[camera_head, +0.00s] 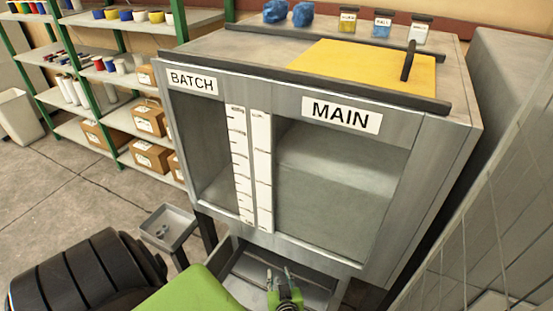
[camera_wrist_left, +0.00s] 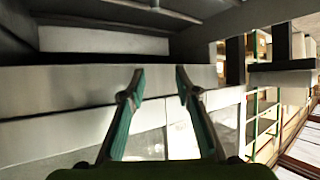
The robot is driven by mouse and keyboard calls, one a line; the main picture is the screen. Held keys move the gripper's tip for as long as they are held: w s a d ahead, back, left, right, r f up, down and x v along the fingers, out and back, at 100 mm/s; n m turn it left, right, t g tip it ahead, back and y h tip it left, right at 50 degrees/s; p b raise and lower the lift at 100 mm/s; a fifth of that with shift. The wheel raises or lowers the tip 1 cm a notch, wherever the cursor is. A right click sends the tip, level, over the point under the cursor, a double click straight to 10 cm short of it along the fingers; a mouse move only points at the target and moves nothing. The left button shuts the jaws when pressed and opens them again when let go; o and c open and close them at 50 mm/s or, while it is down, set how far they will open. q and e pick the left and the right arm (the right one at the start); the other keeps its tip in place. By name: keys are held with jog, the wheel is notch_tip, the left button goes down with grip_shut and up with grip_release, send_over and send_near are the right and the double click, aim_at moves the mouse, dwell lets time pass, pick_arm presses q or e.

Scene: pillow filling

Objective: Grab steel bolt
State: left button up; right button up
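I cannot make out a steel bolt for certain. Small grey items (camera_head: 161,232) lie in a small grey tray (camera_head: 185,238) left of the machine; they are too small to identify. My left gripper (camera_head: 281,272) is at the bottom of the head view, in front of the open bay under the machine. In the left wrist view the left gripper (camera_wrist_left: 160,72) has its two fingers apart with nothing between them. Grey metal panels and ledges lie beyond the fingertips. My right gripper is in neither view.
The grey machine (camera_head: 440,150) has windows labelled BATCH and MAIN. A yellow panel (camera_head: 375,68), blue lumps (camera_head: 302,14) and several jars (camera_head: 382,24) are on top. Green-framed shelves (camera_head: 115,120) with boxes stand at left. A grey panel (camera_head: 510,110) bounds the right. Floor shows at left.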

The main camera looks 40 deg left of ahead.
pick_arm(q)
notch_tip(320, 180, down, 3)
jog(key=b, duration=0.9)
send_near(278, 278)
jog(key=x, duration=0.3)
jog(key=shift+a, duration=0.25)
jog(key=shift+x, duration=1.3)
jog(key=x, duration=0.3)
jog(key=shift+w+a+f, duration=0.1)
jog(key=shift+w+f, duration=0.15)
jog(key=shift+f, duration=0.05)
jog(key=shift+w+a+f, duration=0.3)
jog(key=shift+a, duration=0.1)
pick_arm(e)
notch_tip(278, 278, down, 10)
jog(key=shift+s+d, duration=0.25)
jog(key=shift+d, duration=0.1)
pick_arm(q)
grip_shut()
